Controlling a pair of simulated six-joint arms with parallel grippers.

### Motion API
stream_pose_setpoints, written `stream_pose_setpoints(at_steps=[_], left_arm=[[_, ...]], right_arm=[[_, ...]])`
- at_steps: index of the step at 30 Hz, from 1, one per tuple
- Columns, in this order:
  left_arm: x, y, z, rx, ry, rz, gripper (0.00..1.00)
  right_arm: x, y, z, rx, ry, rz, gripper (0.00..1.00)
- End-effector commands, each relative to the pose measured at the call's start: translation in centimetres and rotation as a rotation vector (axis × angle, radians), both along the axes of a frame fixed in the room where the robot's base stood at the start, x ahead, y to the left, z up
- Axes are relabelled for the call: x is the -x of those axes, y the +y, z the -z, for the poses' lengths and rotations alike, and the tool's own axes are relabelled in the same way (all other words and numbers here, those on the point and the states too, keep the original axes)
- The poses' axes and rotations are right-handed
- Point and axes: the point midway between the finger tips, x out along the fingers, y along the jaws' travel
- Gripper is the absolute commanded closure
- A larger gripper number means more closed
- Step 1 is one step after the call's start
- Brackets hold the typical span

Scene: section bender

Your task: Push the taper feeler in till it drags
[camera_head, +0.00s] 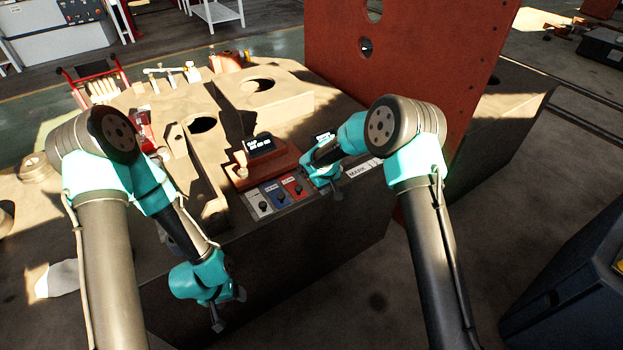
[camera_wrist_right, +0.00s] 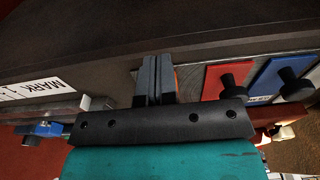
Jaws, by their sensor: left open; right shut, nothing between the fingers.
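I cannot pick out the taper feeler with certainty in either view. A small display block (camera_head: 261,145) with lit characters stands on a red-brown base (camera_head: 268,165) on the bench; its characters are too small to read surely. My right gripper (camera_head: 337,194) is at the bench's front edge, just right of the coloured panels. In the right wrist view its dark fingers (camera_wrist_right: 155,80) are together with nothing seen between them. A sliver of orange shows behind them. My left gripper (camera_head: 230,312) hangs open and empty in front of the bench's front face, low and left of the panels.
White (camera_head: 256,206), blue (camera_head: 275,191) and red (camera_head: 298,190) panels with black knobs line the front edge. A "MARK" label (camera_head: 362,169) lies to their right. A tall red-brown plate (camera_head: 410,60) rises behind. Floor in front right is free up to a dark bin (camera_head: 570,290).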

Motion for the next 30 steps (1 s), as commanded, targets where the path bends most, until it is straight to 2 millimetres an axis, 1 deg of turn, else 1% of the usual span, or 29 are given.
stream_pose_setpoints(at_steps=[30], left_arm=[[0.0, 0.0, 0.0, 0.0, 0.0, 0.0, 0.33]], right_arm=[[-1.4, 0.8, 0.0, 0.001, -0.001, 0.0, 1.0]])
